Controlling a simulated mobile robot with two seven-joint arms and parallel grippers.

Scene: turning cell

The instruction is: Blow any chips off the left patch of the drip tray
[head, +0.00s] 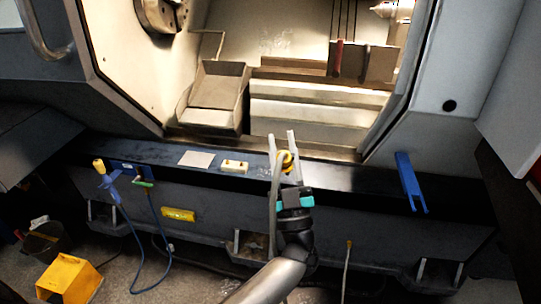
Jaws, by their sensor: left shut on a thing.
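My left gripper (284,140) reaches up from the bottom middle, over the dark ledge in front of the machine opening. Its two pale fingers are shut on a yellow and dark thing (287,161), mostly hidden by the fingers. A grey strip, possibly a hose, hangs beside the wrist. The ledge (345,178) looks like the drip tray. Small pale specks, possibly chips, show on it just left of the gripper (264,170). I cannot tell the patch borders. My right gripper is not in view.
A pale plate (196,159) and a cream block (234,166) lie on the ledge. A blue holder (112,183) with a blue hose is at left, a blue forked bracket (409,180) at right. An open bin (217,97) stands in the opening. A yellow box (70,279) is on the floor.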

